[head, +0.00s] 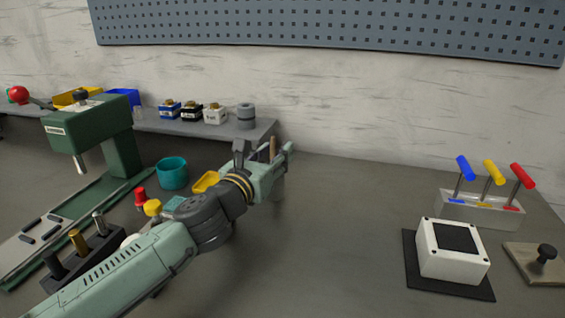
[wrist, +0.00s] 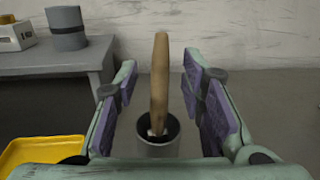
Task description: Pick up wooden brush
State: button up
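The wooden brush (wrist: 160,85) stands upright, handle up, in a grey cup (wrist: 158,146) in the wrist view. Its lower end is hidden inside the cup. In the head view only a small part of the brush handle (head: 273,147) shows behind my gripper. My gripper (wrist: 160,90) is open, with one finger on each side of the handle and a gap on both sides. The handle lies between the fingers in the picture; how far it is in depth is hard to tell. In the head view my gripper (head: 280,158) reaches toward the back of the table.
A yellow tray (wrist: 40,158) sits at the lower left in the wrist view. A grey raised shelf (wrist: 60,57) holds a grey cylinder (wrist: 67,28). A teal cup (head: 172,173) and green press (head: 105,135) stand left. A white box (head: 452,249) is right.

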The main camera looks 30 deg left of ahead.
jog(key=shift+s, duration=0.15)
jog(key=shift+c, duration=0.3)
grip_shut()
